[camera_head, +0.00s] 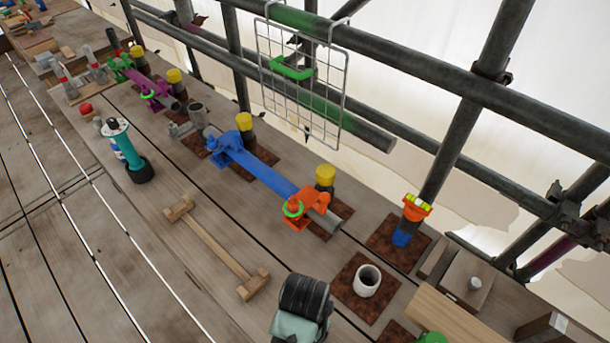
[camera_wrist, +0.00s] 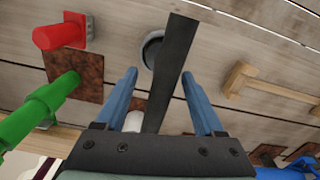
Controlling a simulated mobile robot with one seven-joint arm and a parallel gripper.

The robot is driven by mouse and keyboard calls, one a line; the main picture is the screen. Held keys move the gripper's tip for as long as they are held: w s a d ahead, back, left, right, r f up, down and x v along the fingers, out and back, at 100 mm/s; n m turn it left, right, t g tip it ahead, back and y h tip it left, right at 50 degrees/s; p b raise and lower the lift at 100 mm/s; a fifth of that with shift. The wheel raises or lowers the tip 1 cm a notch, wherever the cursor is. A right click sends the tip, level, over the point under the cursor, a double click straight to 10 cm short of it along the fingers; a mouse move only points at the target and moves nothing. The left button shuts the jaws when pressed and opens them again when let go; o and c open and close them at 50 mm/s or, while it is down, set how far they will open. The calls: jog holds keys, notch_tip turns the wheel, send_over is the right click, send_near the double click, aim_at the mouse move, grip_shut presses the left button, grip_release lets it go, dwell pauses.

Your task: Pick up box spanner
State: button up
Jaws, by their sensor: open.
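A long, dark, flat-sided bar (camera_wrist: 172,62) runs between my fingers in the wrist view. It looks like the box spanner, but I cannot be sure. A round grey end or ring (camera_wrist: 153,50) shows partly behind it; I cannot tell whether the two are joined. My gripper (camera_wrist: 159,74) is open, with one blue finger on each side of the bar and a visible gap to each. The bar's lower end is cut off by the gripper body. In the head view, my dark and teal wrist shows at the bottom edge, and I cannot make out the spanner there.
A wooden H-shaped rest (camera_head: 212,245) lies left of my wrist. A white cup-like tube (camera_head: 367,280) stands on a rusty plate to the right. Blue (camera_head: 228,148) and orange (camera_head: 312,203) clamps hold a pipe behind. A red cylinder (camera_wrist: 60,36) shows in the wrist view.

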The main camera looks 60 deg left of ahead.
jog(key=shift+a+f+p, duration=0.15)
jog(key=shift+f+p, duration=0.45)
jog(key=shift+f, duration=2.35)
grip_shut()
jog(key=shift+w, duration=0.1)
